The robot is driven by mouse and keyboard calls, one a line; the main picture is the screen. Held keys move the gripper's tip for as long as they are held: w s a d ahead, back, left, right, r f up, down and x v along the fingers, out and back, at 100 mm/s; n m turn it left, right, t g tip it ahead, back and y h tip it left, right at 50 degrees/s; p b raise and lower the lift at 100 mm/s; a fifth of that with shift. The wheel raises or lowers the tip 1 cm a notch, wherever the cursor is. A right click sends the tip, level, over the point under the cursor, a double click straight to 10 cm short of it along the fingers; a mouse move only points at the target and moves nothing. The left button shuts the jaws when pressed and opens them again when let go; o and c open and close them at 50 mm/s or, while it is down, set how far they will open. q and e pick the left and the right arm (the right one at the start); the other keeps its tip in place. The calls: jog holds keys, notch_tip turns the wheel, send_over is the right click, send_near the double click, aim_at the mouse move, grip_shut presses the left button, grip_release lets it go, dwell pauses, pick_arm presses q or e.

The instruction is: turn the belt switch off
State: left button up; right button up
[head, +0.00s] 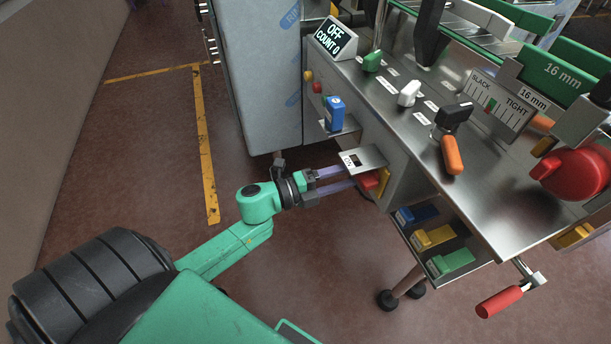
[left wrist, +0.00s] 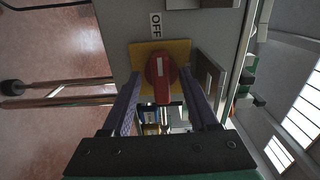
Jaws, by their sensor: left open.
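The belt switch is a red knob (head: 369,180) on a yellow plate (head: 384,180), on the machine's side under a small metal shelf (head: 362,158). In the left wrist view the knob (left wrist: 160,78) has a white mark toward the label OFF (left wrist: 156,26). My left gripper (head: 352,179) is open, its two purple fingers pointing at the knob. In the left wrist view the fingers (left wrist: 160,88) lie on either side of the knob, with gaps visible; how deep it sits between them is unclear. The display (head: 336,37) reads OFF, COUNT 0. My right gripper is not in view.
A blue block (head: 334,113) stands on a side shelf above the switch. Below it, a tray holds blue, yellow and green blocks (head: 436,238). The worktop carries an orange-handled lever (head: 452,153) and a red wheel (head: 571,172). A red-handled crank (head: 499,301) sticks out. Floor to the left is clear.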

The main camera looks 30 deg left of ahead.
pick_arm(q)
jog(key=v, duration=1.2)
jog(key=shift+s+b, duration=0.25)
jog(key=shift+b, duration=0.05)
jog(key=shift+a, duration=0.15)
jog(key=w+a+f+n+t+y+p, duration=0.1)
jog(key=w+a+f+n+y+p, duration=0.1)
jog(key=a+f+n+y, duration=0.3)
jog(key=s+a+f+n+g+y+p, duration=0.25)
jog(key=f+n, duration=0.35)
jog(key=f, duration=0.5)
jog(key=s+a+f+n+g+y+p, duration=0.2)
jog(key=s+a+f+n+y+p, duration=0.15)
jog(key=f+n, duration=0.45)
jog(key=s+d+f+n+g+p, duration=0.1)
jog(key=s+d+f+n+g, duration=0.1)
jog(key=s+f, duration=0.6)
jog(key=s+d+f+n+g+p, duration=0.2)
jog(key=s+d+f+g, duration=0.3)
jog(key=s, duration=0.9)
notch_tip(320, 180, down, 3)
jog(key=shift+d+g+y, duration=0.25)
jog(key=shift+g+y, duration=0.05)
jog(key=shift+g, duration=0.85)
